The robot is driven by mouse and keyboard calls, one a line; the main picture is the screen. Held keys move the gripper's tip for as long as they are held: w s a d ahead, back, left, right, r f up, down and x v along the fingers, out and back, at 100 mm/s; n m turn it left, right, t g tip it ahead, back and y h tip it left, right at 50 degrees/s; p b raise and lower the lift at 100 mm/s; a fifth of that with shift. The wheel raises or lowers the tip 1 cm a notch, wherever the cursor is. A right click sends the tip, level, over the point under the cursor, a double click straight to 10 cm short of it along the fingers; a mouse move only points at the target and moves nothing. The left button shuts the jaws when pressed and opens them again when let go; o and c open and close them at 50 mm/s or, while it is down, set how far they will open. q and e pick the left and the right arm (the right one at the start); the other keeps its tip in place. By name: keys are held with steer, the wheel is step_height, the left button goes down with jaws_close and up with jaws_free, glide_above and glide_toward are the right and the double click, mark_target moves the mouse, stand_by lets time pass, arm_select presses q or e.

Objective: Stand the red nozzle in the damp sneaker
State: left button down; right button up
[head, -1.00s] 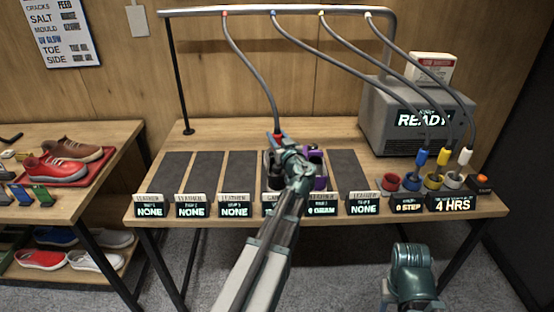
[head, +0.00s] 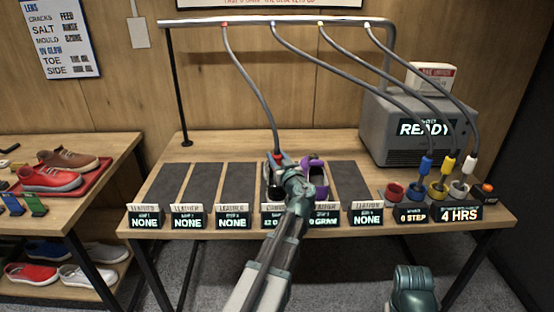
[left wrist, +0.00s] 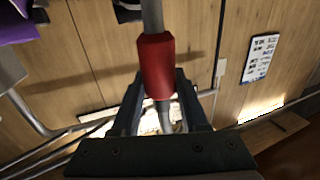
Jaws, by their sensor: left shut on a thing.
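The red nozzle (head: 277,156), on a grey hose, is in my left gripper (head: 283,165). In the left wrist view the red nozzle (left wrist: 157,65) sits between both fingers of the left gripper (left wrist: 160,98). A dark sneaker (head: 269,188) stands on the table right below, partly hidden by my arm. A purple sneaker (head: 316,176) stands just to its right, over a sign that seems to read 0 gram. The dark sneaker's sign is partly covered by my arm. I cannot tell whether the nozzle touches the dark sneaker.
Blue (head: 426,166), yellow (head: 449,165) and white (head: 470,166) nozzles stand in cups at the right; the red cup (head: 393,192) is empty. A grey machine (head: 408,128) reads READY. Dark mats (head: 200,184) left of the sneakers are bare. More shoes lie on the left shelf.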

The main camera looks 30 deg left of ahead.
arm_select(q)
steer(key=shift+c, duration=2.1)
jaws_free()
steer(key=shift+f, duration=0.1)
steer(key=shift+r, duration=0.25)
steer(key=v, duration=1.2)
steer(key=shift+f, duration=0.1)
steer(key=s+d+f+m+g+h, duration=0.35)
steer(key=d+f, duration=0.25)
steer(key=f, duration=0.2)
steer(key=s+d+f+m+g+h, duration=0.2)
steer(key=s+d+f+g+h, duration=0.15)
steer(key=d+f, duration=0.3)
steer(key=s+d+f+m+g+h, duration=0.2)
steer(key=s+d+f+m, duration=0.1)
steer(key=s+d, duration=0.3)
steer(key=s+d+f+m+g+h, duration=0.3)
steer(key=s+d+f+m, duration=0.1)
steer(key=d, duration=0.5)
steer(key=s+m, duration=0.1)
steer(key=s, duration=0.1)
steer(key=shift+s+d, duration=0.3)
